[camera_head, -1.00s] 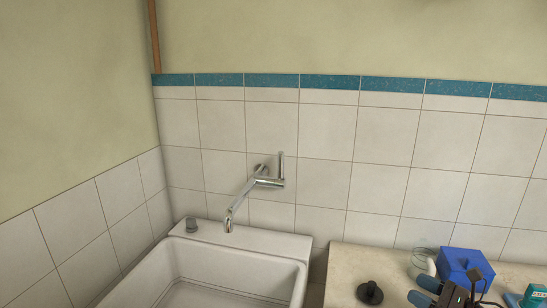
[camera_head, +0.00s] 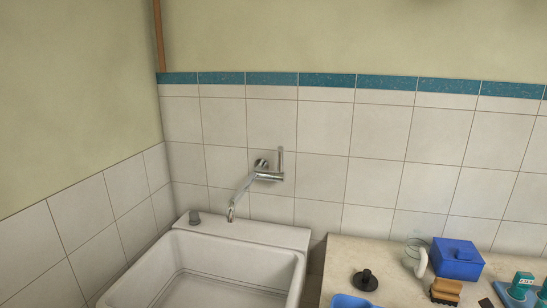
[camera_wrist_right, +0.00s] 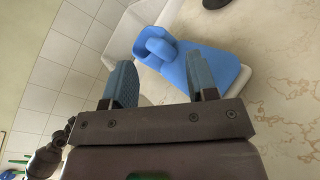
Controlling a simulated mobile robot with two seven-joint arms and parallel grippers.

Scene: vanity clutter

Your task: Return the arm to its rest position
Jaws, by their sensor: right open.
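My right gripper (camera_wrist_right: 161,60) shows in the right wrist view, with its two blue-grey fingers spread apart and nothing between them. It is not in the head view now. A blue object (camera_wrist_right: 212,70) on a pale base lies on the counter just beyond the fingers; a blue edge also shows at the bottom of the head view (camera_head: 352,300). Whether the fingers touch anything is not shown, but they look apart from it. My left gripper is in neither view.
A white sink (camera_head: 245,237) under a wall tap (camera_head: 265,175) stands left of the marble counter (camera_head: 335,262). On the counter are a black knobbed piece (camera_head: 365,281), a clear glass with a white handle (camera_head: 417,258), a blue box (camera_head: 458,259), an orange-brown brush (camera_head: 446,291) and a teal item (camera_head: 521,286).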

